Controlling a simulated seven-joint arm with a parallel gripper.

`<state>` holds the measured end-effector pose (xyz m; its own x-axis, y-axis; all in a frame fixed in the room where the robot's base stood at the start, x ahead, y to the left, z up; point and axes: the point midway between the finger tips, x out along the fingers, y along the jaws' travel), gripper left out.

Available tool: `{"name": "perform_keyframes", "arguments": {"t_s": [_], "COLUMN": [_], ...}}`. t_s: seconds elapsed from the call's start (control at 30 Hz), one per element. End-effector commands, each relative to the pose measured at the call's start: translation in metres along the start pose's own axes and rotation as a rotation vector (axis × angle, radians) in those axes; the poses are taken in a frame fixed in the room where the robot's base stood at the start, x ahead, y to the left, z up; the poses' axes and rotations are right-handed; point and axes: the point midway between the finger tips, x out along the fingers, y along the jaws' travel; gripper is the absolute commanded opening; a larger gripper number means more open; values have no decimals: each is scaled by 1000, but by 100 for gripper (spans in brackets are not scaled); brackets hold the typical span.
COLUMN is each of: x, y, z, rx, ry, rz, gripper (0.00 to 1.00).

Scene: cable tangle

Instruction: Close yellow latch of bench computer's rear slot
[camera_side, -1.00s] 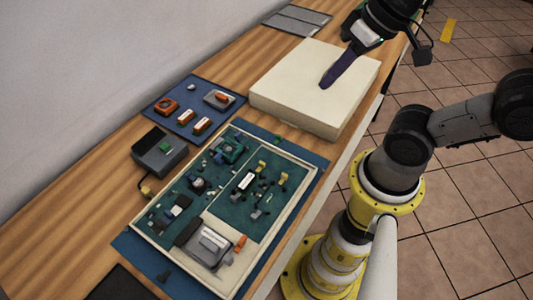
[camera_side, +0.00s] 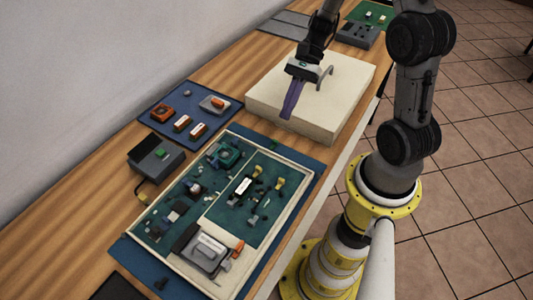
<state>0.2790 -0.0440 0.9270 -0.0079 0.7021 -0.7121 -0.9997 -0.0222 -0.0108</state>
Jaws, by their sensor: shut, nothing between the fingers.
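The bench computer is an open cream-framed case (camera_side: 160,245) with green circuit boards in it, lying on a blue mat. Two small yellow pieces, which look like latches, stand on its right-hand board: one yellow latch (camera_side: 258,170) and another yellow latch (camera_side: 280,183) to its right. Which is the rear slot's, and how far either is open, is too small to tell. My gripper (camera_side: 287,113), with long purple fingers, is shut and empty. It points down over the near left part of a cream block (camera_side: 345,85), behind and apart from the case.
A blue mat with orange and white parts (camera_side: 165,100) lies left of the block. A grey box with a green button (camera_side: 156,157) stands left of the case. A dark grey box (camera_side: 357,36) and green board (camera_side: 372,14) are at the back. Bare wood runs along the wall.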

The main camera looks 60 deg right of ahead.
Motion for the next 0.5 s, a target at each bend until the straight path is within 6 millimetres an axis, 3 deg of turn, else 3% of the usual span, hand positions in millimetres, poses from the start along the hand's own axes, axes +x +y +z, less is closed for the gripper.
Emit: {"name": "perform_keyframes", "arguments": {"t_s": [0.23, 0.5], "x": [12, 61], "y": [3, 4], "z": [-7, -6], "rx": [27, 26], "ry": [-12, -11], "rz": [-6, -2], "gripper": [0, 0]}}
